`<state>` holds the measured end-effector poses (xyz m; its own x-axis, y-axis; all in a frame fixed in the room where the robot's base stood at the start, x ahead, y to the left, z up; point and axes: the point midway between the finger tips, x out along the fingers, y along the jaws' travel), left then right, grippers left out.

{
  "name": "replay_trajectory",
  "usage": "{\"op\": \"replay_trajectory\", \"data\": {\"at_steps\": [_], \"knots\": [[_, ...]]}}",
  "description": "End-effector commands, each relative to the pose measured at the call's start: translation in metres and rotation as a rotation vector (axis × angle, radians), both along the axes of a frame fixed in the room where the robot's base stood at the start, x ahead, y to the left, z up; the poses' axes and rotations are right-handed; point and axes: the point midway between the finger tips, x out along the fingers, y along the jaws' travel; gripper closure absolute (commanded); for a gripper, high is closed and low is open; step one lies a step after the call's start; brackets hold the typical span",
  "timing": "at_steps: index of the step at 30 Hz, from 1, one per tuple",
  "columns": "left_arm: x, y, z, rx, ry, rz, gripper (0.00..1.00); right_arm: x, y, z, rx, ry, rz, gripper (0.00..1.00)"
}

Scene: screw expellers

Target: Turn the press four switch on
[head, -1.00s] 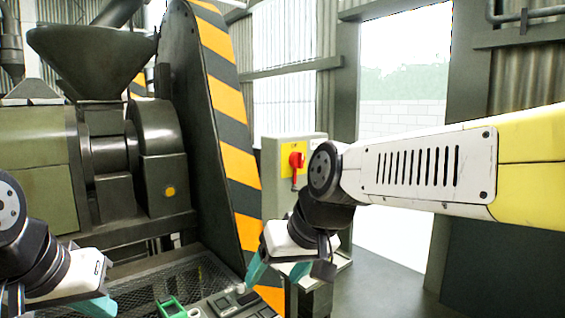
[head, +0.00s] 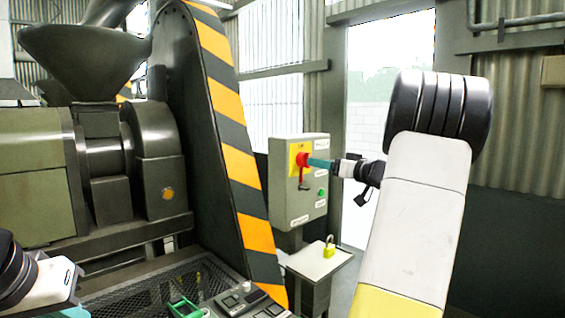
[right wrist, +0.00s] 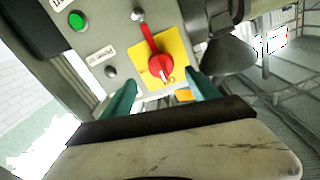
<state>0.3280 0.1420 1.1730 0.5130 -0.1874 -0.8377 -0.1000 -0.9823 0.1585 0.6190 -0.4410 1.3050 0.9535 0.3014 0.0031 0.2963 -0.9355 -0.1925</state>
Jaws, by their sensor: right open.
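The switch is a red rotary knob (head: 302,160) on a yellow plate (head: 293,172), fixed to a grey control box (head: 312,205). In the right wrist view the knob (right wrist: 160,66) shows with a red lever (right wrist: 149,38) running from it towards a metal stud. My right gripper (head: 318,162) is open beside the knob. In the right wrist view its teal fingers (right wrist: 163,84) stand either side of the knob's near edge; contact cannot be told. My left gripper (head: 75,311) is at the lower left, mostly cut off by the frame.
A green button (head: 321,191) is below the knob on the box. A yellow padlock (head: 329,247) rests on a small shelf (head: 318,266) underneath. A striped guard (head: 229,130) and the press (head: 110,160) stand to the left. A control panel (head: 243,301) is at the bottom.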

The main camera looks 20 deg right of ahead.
Motion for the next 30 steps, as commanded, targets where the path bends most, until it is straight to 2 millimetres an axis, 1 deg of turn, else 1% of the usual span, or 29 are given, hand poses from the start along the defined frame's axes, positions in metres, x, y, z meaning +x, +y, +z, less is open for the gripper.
{"op": "replay_trajectory", "data": {"at_steps": [3, 6, 9, 12, 16, 23, 26, 30], "knots": [[0.000, 0.000, 0.000, 0.000, 0.000, 0.000, 1.00, 0.019, 0.009, 0.000, 0.001, 0.000, 0.006, 0.31], [0.000, 0.000, 0.000, 0.000, 0.000, 0.000, 1.00, 0.035, 0.013, 0.000, 0.002, 0.002, 0.005, 0.31], [0.000, 0.000, 0.000, 0.000, 0.000, 0.000, 1.00, 0.048, 0.018, 0.000, 0.003, 0.002, 0.005, 0.31], [0.000, 0.000, 0.000, 0.000, 0.000, 0.000, 1.00, 0.058, 0.021, 0.000, 0.000, 0.002, 0.005, 0.31], [0.000, 0.000, 0.000, 0.000, 0.000, 0.000, 1.00, 0.064, 0.023, 0.000, 0.001, 0.004, 0.004, 0.31], [0.000, 0.000, 0.000, 0.000, 0.000, 0.000, 1.00, 0.064, 0.023, 0.000, 0.001, 0.004, 0.004, 0.31], [0.000, 0.000, 0.000, 0.000, 0.000, 0.000, 1.00, 0.064, 0.023, 0.000, 0.001, 0.004, 0.004, 0.48], [0.000, 0.000, 0.000, 0.000, 0.000, 0.000, 1.00, 0.064, 0.023, 0.000, 0.001, 0.004, 0.004, 0.76]]}}
